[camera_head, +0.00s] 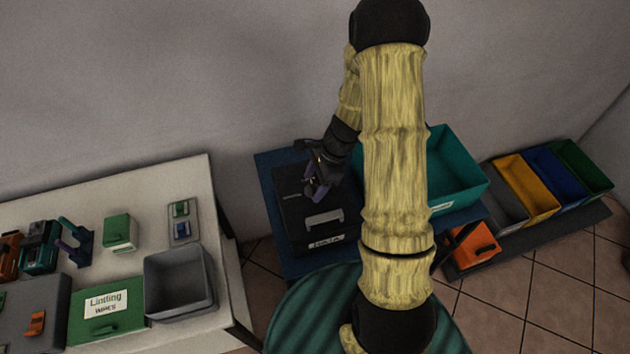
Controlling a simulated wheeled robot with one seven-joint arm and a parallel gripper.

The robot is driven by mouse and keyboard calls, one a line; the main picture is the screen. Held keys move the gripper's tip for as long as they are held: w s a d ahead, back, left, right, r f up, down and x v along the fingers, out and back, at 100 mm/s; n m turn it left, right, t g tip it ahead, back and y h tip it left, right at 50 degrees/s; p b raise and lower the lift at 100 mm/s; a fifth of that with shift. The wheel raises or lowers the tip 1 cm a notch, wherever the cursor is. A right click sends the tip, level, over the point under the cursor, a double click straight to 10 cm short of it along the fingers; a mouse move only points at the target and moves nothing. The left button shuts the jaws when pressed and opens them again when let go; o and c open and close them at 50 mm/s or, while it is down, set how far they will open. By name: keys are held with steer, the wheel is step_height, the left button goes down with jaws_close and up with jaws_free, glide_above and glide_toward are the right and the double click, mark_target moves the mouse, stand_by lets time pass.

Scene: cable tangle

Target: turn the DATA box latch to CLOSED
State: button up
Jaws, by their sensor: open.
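The DATA box (293,217) is a dark box with a label on its front edge and a light grey handle bar (324,219) on its top. It stands on a blue table left of my arm. My gripper (318,187) is over the back part of the box top, its jaws open with nothing seen between them. A small grey piece (292,196) shows on the lid left of my gripper; I cannot tell whether it is the latch or how it is turned. My gripper hides part of the lid. I cannot tell whether the gripper touches the box.
A teal bin (455,168) stands right of my arm. Several coloured bins and an orange box (472,246) are farther right. The white table (190,245) at left holds a grey bin (180,283), a green box (108,310) and small devices.

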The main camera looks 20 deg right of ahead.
steer(key=c, duration=1)
steer(key=shift+w+r+n+p, duration=0.1)
steer(key=shift+n+p, duration=0.2)
steer(key=shift+n, duration=0.1)
steer(key=n+g+p, duration=0.1)
steer(key=n, duration=0.2)
steer(key=shift+w+n+g, duration=0.1)
steer(key=shift+n+g, duration=0.2)
steer(key=n+g+h+p, duration=0.1)
steer(key=n, duration=0.3)
steer(key=shift+w+a+n, duration=0.1)
steer(key=shift+n, duration=0.2)
steer(key=n, duration=0.2)
steer(key=n+g+h, duration=0.1)
steer(key=n, duration=0.1)
steer(key=shift+w+a+h, duration=0.1)
steer(key=shift+h, duration=0.2)
steer(key=shift+a+n+g+h, duration=0.15)
steer(key=shift+n+h, duration=0.3)
steer(key=shift+n, duration=0.8)
steer(key=shift+d+n+g+h, duration=0.1)
steer(key=shift+n+g+h, duration=0.25)
steer(key=shift+n, duration=0.9)
